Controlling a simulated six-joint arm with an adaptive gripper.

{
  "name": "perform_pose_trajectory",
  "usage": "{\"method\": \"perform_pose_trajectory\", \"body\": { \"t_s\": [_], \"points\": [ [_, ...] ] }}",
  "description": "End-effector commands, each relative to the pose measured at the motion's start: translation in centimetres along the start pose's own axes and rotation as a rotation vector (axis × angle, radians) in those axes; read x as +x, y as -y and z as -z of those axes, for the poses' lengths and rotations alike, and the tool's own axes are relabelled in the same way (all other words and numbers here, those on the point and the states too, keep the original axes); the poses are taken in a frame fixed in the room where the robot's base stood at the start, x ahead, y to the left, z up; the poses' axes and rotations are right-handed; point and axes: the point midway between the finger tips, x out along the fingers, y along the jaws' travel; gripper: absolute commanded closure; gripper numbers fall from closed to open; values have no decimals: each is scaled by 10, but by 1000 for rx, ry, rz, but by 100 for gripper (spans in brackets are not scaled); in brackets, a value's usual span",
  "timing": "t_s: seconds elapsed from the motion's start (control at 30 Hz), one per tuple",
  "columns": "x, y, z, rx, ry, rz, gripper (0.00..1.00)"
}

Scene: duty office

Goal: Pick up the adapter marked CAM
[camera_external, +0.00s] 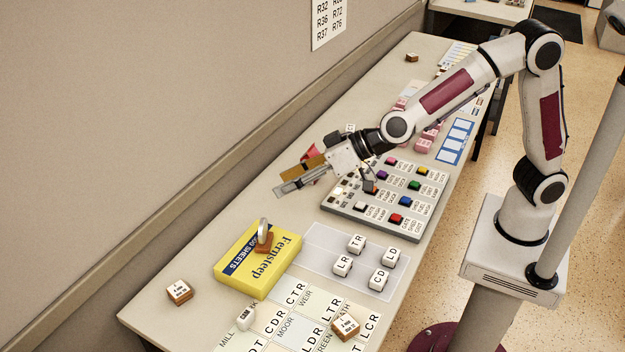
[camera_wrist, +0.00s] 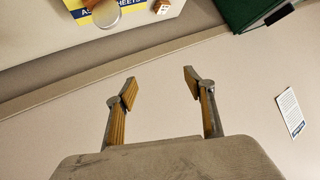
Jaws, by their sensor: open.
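My gripper (camera_external: 291,178) is open and empty, held above the table to the left of the button panel. Its two fingers stand apart in the wrist view (camera_wrist: 160,82), with nothing between them. White cubes with letters, such as the TR cube (camera_external: 357,243), LR cube (camera_external: 343,265), LD cube (camera_external: 390,255) and CD cube (camera_external: 380,280), stand on a pale mat (camera_external: 318,240). White-topped wooden blocks lie at the near left (camera_external: 179,292) and near right (camera_external: 346,326); their print is too small to read.
A yellow box (camera_external: 235,262) bears a wooden-based piece with a grey ring (camera_external: 263,232). The grey panel (camera_external: 338,203) carries coloured buttons. Lettered cards (camera_external: 296,291) lie in front. The wall (camera_external: 150,130) runs along the left. A white card (camera_wrist: 290,113) shows in the wrist view.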

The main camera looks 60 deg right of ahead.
Motion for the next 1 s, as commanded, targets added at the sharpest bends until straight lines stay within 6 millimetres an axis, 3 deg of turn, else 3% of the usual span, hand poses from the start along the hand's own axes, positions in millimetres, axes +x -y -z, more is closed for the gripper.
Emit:
{"method": "perform_pose_trajectory", "body": {
  "t_s": [0.2,0.47,1.0],
  "points": [
    [42,31,-22,-5,-35,-15,47],
    [84,62,-57,-19,-78,-51,47],
    [142,110,-164,-89,-159,-176,47]
  ]
}}
